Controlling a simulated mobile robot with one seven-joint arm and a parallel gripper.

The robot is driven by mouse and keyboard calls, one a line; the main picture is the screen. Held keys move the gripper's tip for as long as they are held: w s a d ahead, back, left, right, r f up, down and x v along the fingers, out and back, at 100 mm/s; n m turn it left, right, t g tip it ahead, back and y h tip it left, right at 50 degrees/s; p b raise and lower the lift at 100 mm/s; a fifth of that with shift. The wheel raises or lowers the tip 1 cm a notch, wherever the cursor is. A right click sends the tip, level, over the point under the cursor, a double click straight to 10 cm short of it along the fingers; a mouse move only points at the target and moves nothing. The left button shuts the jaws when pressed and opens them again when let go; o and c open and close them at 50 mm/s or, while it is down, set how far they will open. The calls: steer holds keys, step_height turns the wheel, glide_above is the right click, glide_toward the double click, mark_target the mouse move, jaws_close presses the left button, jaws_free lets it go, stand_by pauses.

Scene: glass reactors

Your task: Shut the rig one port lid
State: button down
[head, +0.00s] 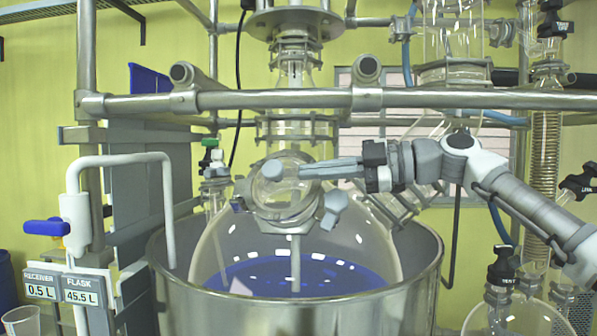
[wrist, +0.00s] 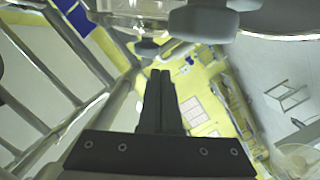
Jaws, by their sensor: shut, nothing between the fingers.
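The big glass flask (head: 345,240) holds blue liquid and sits in a steel bath (head: 300,312). On its front is a round port with a glass lid (head: 290,198) and grey knobs around its rim, one at the lower right (head: 335,206). My gripper (head: 302,170) comes in from the right with its fingers shut and empty, the tips overlapping the port's upper part. In the wrist view the shut fingers (wrist: 160,76) lie just below clear glass (wrist: 135,22) and a grey knob (wrist: 203,22). I cannot tell whether the tips touch the lid, or how far it stands open.
A steel rail (head: 320,99) crosses just above my gripper. A blue-handled valve (head: 47,228) and signs reading RECEIVER 0.5 L and FLASK 45.5 L (head: 68,287) are at the left. A coiled glass condenser (head: 545,160) and a smaller vessel (head: 510,318) stand at the right.

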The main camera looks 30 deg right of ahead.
steer(key=shift+w+d+f, duration=0.15)
steer(key=shift+d+f, duration=0.3)
steer(key=shift+d, duration=0.15)
stand_by(0.3)
